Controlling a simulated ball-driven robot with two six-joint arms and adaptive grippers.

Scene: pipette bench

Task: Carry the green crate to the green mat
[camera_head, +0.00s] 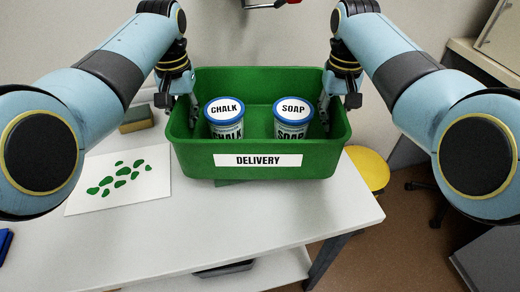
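The green crate (200,157) with a DELIVERY label is in the middle of the head view, level, above or on the white table; I cannot tell whether it touches down. It holds a CHALK tub (225,118) and a SOAP tub (293,118), both upright with blue-rimmed lids. My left gripper (180,108) straddles the crate's left wall, one finger inside, and appears shut on it. My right gripper (338,108) grips the right wall the same way. A small dark green edge, perhaps the green mat (230,183), shows below the crate's front; the rest is hidden.
A white sheet with green blotches (151,185) lies left on the table (240,220). A sponge (136,118) lies behind it. A yellow round seat (368,168) stands beyond the table's right edge. The table front is clear.

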